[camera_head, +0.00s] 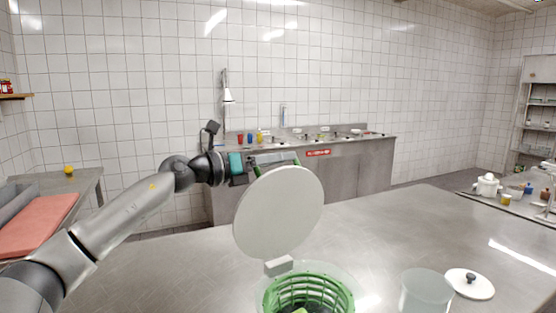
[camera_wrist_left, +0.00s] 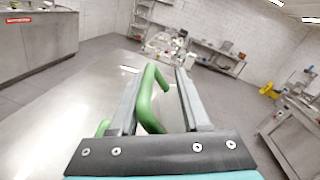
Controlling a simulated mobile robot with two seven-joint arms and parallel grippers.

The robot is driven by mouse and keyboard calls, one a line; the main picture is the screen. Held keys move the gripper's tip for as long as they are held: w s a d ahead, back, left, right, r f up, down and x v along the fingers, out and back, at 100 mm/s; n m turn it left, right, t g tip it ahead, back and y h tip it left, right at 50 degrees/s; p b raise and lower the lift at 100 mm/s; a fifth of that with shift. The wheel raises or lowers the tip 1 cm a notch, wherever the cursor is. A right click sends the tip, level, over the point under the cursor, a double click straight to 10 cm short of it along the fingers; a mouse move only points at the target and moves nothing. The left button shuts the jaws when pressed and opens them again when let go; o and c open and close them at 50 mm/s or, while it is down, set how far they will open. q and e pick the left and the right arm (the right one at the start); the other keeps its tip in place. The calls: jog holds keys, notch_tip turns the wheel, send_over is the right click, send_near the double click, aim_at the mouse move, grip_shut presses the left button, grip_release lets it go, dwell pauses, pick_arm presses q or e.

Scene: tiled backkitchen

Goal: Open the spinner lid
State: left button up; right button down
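The spinner is a clear bowl with a green slotted basket (camera_head: 306,290) at the front middle of the steel table. Its round white lid (camera_head: 280,213) stands raised and steeply tilted above the bowl's back edge, near a small pale hinge block (camera_head: 279,265). My left gripper (camera_head: 273,160) is behind the lid's upper edge, partly hidden by it. In the left wrist view, a green curved handle (camera_wrist_left: 147,100) lies between my two fingers (camera_wrist_left: 162,68). The fingers stand apart, with a gap visible beside the handle. My right gripper is not in view.
A translucent container (camera_head: 424,291) and a white lid with a dark knob (camera_head: 470,284) are right of the spinner on the steel table (camera_head: 190,270). A sink counter (camera_head: 350,167) stands at the back wall. The table's left and right-rear areas are clear.

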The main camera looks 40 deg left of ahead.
pick_arm(q)
jog(key=b+v, duration=0.2)
jog(key=v, duration=0.2)
jog(key=shift+s+a, duration=0.15)
jog(key=shift+s, duration=0.2)
jog(key=v, duration=1)
jog(key=shift+s, duration=0.2)
jog(key=shift+r, duration=0.1)
dwell(0.5)
